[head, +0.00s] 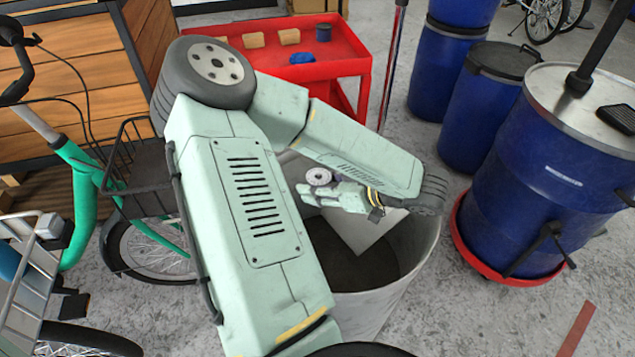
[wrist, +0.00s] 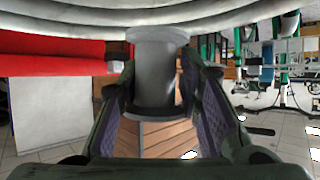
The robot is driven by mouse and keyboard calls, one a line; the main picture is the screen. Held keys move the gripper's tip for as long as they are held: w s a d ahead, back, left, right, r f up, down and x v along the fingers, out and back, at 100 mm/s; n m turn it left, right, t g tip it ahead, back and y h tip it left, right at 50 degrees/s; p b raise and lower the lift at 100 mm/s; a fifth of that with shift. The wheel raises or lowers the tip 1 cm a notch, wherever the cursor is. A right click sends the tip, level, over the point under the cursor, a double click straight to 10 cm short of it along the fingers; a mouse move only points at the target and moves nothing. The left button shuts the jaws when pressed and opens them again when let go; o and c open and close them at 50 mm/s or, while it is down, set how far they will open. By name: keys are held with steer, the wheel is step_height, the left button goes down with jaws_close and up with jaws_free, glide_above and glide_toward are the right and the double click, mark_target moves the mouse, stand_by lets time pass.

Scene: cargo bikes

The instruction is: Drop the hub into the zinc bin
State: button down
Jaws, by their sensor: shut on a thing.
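The hub (head: 318,176) is a small silvery round piece with a dark centre, held at the tips of my gripper (head: 331,190). In the wrist view its grey body (wrist: 158,75) stands between the two fingers of my gripper (wrist: 157,112), which are shut on it. The zinc bin (head: 390,300) is a pale grey, open-topped round container. In the head view the hub and gripper appear over the far part of its opening. My arm hides the bin's left side. The exact height above the rim is hard to tell.
A red cart (head: 350,62) with small blocks stands behind. Blue drums (head: 550,165) stand to the right, one on a red base (head: 510,270). A green bike (head: 85,195) with a basket is at left. Pale curved bands, unclear what, cross the wrist view's top.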

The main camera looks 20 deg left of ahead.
steer(key=c, duration=1.1)
jaws_free()
steer(key=shift+o, duration=0.2)
steer(key=v, duration=1.2)
